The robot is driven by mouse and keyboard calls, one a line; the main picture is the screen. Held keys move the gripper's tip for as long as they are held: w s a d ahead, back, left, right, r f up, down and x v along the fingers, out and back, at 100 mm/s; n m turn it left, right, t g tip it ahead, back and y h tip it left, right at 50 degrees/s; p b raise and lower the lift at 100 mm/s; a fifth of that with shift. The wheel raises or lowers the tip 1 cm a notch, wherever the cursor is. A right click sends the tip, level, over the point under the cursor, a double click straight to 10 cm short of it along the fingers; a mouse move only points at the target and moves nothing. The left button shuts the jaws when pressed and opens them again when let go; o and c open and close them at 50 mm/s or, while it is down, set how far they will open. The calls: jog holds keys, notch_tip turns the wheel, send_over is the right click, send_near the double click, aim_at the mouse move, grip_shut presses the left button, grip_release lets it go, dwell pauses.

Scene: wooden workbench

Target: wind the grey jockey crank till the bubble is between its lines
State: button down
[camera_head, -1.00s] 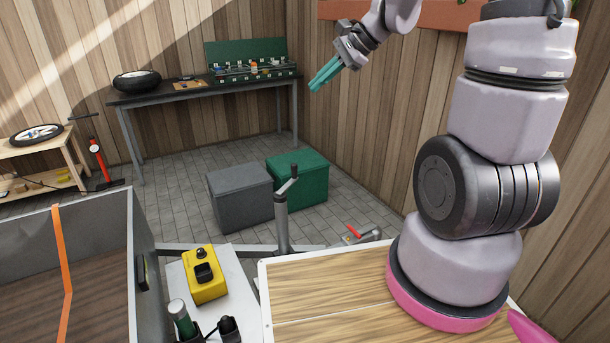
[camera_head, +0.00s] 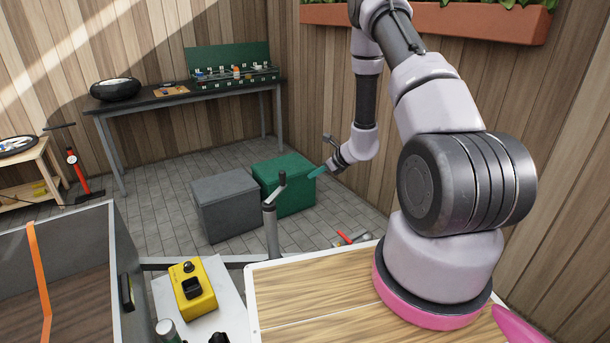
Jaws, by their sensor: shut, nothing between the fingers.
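The grey jockey crank (camera_head: 275,189) tops an upright grey post (camera_head: 271,226) beyond the back edge of the wooden worktop. Its short arm slants up to the right and ends in a dark upright grip. My gripper (camera_head: 315,173) has its teal fingers shut and empty. It appears to the right of the crank grip, its tips pointing left, with a visible gap between them in the picture. The depth of that gap is hard to tell. I cannot make out a bubble or its lines in this view.
A yellow box (camera_head: 193,290) with black parts sits on a pale plate beside a grey open-topped trailer (camera_head: 118,240). Green (camera_head: 292,201) and grey (camera_head: 228,222) boxes stand on the floor behind the crank. A red-handled thing (camera_head: 344,238) lies right of the post.

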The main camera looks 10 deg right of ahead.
jog(key=w+a+f, duration=0.5)
jog(key=w+a, duration=0.2)
jog(key=shift+w+f, duration=0.2)
jog(key=shift+w, duration=0.15)
jog(key=shift+w+d, duration=0.1)
jog(key=shift+w, duration=0.05)
